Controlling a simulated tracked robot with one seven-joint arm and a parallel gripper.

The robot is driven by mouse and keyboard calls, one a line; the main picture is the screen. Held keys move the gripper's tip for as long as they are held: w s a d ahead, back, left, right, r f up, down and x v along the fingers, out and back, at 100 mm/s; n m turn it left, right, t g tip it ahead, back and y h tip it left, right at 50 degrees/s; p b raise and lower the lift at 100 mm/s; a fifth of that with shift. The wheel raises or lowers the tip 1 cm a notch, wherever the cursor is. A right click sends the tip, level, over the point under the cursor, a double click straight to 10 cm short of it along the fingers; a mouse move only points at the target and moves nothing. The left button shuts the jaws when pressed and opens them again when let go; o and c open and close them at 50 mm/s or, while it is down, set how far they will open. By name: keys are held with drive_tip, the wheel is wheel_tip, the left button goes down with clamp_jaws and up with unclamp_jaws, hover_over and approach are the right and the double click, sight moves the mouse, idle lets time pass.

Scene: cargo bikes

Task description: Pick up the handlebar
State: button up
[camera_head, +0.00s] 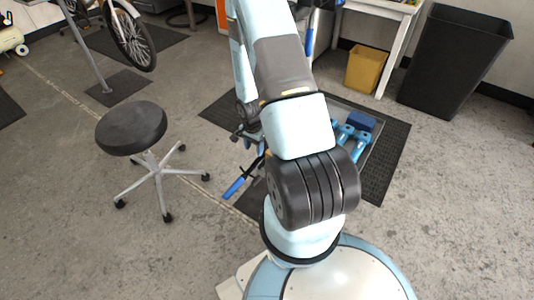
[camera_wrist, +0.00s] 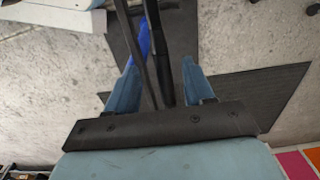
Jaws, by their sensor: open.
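In the wrist view my gripper (camera_wrist: 159,66) is open, with its two blue fingers apart. A dark bar (camera_wrist: 157,35), which looks like part of the handlebar, runs up between and beyond the fingers. A thinner dark rod or cable and a blue piece (camera_wrist: 143,38) lie just left of it. I cannot tell whether the bar touches a finger.
A black mat (camera_head: 386,163) lies under my arm, with blue tools (camera_head: 348,133) on it. A round black stool (camera_head: 131,128) stands left. A black bin (camera_head: 455,62), a yellow bin (camera_head: 366,69) and a white table (camera_head: 403,45) stand at the back right. The right floor is clear.

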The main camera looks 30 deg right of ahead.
sight(255, 163)
drive_tip(key=shift+s+f, duration=0.1)
drive_tip(key=shift+f, duration=4.5)
clamp_jaws()
